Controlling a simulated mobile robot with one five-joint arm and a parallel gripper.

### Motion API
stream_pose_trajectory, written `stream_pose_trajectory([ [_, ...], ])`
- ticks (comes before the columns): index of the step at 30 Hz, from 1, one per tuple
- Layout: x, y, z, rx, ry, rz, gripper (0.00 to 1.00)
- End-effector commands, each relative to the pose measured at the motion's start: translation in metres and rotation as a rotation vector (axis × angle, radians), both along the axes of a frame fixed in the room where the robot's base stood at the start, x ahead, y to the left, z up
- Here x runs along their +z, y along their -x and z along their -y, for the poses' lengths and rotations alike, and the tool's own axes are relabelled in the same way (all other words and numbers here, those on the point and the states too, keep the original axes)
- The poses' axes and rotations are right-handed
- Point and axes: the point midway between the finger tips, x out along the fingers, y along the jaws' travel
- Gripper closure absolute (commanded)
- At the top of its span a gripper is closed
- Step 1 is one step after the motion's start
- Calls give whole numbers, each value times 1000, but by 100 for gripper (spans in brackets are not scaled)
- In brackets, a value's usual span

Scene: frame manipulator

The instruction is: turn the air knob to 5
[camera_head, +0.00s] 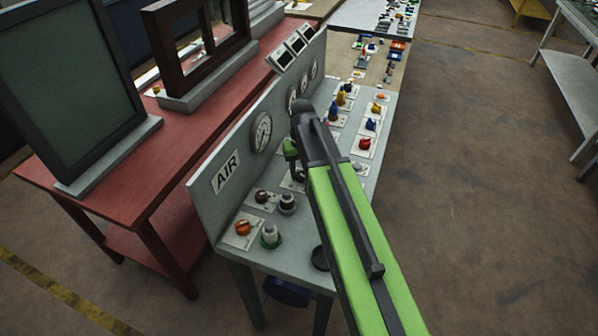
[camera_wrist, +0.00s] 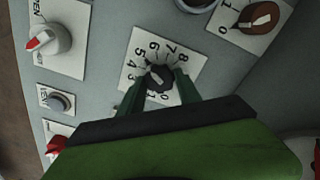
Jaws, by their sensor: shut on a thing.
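The air knob (camera_wrist: 157,80) is dark and sits in the middle of a white dial plate (camera_wrist: 134,62) in the wrist view. Digits from 0 to 8 ring it, some partly covered. My gripper (camera_wrist: 159,86) has its two green fingers on either side of the knob and is shut on it. I cannot clearly tell which digit the knob points to. In the head view my gripper (camera_head: 292,158) is low over the grey panel (camera_head: 236,205) that bears the AIR sign (camera_head: 226,173); my arm hides the knob there.
An orange knob (camera_head: 243,228), a green-based button (camera_head: 270,236) and a brown knob (camera_head: 262,196) stand near the panel's front end. A round gauge (camera_head: 261,133) is on its upright back. Red and blue knobs sit beyond my arm. The floor at right is open.

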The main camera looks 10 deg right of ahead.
Motion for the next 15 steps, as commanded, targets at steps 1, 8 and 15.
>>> stream_pose_trajectory([
  [1,0,-2,0,-16,1,7,100],
  [8,0,-2,0,-67,0,7,100],
  [15,0,-2,0,-78,0,7,100],
])
